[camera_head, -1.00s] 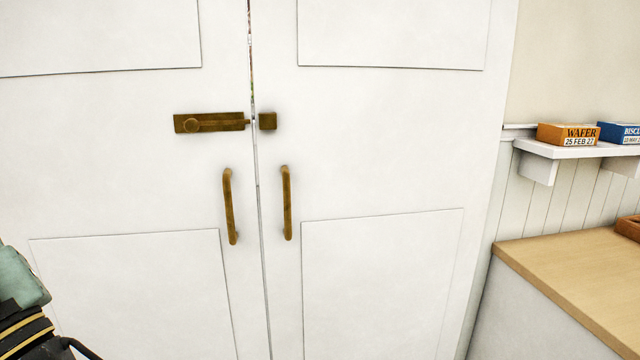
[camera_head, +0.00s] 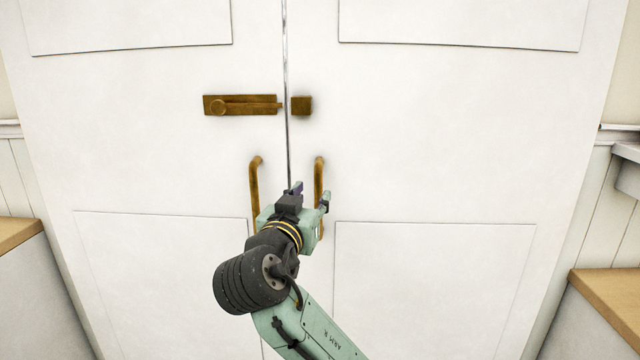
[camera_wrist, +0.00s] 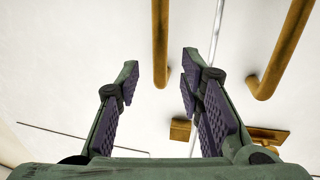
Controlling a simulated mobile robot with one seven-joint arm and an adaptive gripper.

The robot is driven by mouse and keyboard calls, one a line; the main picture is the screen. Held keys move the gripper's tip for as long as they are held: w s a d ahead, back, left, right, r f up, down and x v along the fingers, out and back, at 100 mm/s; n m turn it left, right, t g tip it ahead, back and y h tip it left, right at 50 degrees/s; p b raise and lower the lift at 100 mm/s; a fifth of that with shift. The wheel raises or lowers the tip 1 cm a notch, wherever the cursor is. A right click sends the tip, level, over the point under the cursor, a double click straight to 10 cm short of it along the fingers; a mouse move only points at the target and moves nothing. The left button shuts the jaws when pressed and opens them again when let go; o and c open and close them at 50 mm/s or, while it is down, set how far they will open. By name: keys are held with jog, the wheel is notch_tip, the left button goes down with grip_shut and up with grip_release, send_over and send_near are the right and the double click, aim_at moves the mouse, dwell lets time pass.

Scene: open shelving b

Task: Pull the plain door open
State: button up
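Two white door leaves meet at a narrow seam. The right leaf (camera_head: 430,150) is plain apart from a small brass block (camera_head: 301,106) and an upright brass handle (camera_head: 319,172). The left leaf (camera_head: 150,150) bears a brass sliding bolt (camera_head: 240,105), whose tip stops short of the block, and its own handle (camera_head: 254,178). My gripper (camera_head: 311,193) is open at the right leaf's handle. In the wrist view, turned upside down, that handle (camera_wrist: 161,40) shows between my fingertips (camera_wrist: 159,62); I cannot tell whether they touch it.
Wooden-topped counters stand at the left (camera_head: 18,232) and right (camera_head: 610,295) of the doors. A white shelf (camera_head: 627,152) juts out at the right edge. The door faces around my gripper are clear.

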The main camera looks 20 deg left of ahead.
aim_at(317, 189)
jog(key=w, duration=0.4)
jog(key=w+p, duration=0.1)
jog(key=w, duration=0.1)
jog(key=shift+a, duration=0.25)
jog(key=shift+c, duration=0.3)
grip_shut()
